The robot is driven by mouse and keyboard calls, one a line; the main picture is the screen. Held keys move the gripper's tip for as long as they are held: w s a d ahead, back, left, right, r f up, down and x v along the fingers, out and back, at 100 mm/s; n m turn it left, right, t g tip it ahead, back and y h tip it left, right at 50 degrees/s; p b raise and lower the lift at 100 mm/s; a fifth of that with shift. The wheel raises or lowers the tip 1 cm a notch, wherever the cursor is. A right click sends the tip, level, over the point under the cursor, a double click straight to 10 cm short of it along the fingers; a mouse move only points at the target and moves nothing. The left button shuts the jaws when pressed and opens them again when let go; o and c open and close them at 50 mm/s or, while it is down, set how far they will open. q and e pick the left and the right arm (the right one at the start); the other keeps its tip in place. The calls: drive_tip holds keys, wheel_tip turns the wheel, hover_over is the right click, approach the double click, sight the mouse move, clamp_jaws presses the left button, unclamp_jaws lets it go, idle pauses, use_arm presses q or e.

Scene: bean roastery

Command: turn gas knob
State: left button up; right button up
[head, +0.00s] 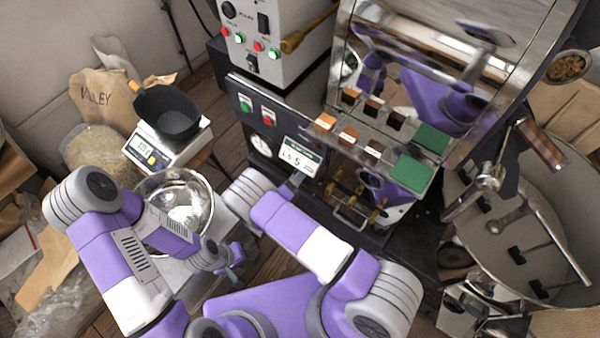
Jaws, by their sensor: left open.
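The roaster's front panel (272,120) carries a green and a red button, a round gauge and a lit display (302,157). I cannot tell for sure which part is the gas knob. A black round knob (229,10) sits on the control box above, and brass-coloured fittings (376,215) sit low on the roaster. My left gripper (237,263) is open and empty, low beside the metal bowl and apart from the panel. My right arm reaches up toward the panel; a grey part of it (296,184) shows just below the display, and its fingers are mostly hidden.
A scale (150,152) with a black pan (168,113) stands at left, above a metal bowl (196,187). Sacks (103,97) lie at far left. Wood samples and green cards (411,173) lie on the roaster's shelf. The round cooling tray (545,215) fills the right.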

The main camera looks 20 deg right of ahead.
drive_tip(key=c, duration=1.1)
drive_tip(key=shift+o, duration=0.2)
drive_tip(key=n, duration=0.4)
drive_tip(key=shift+n+b, duration=0.35)
drive_tip(key=shift+n, duration=2.55)
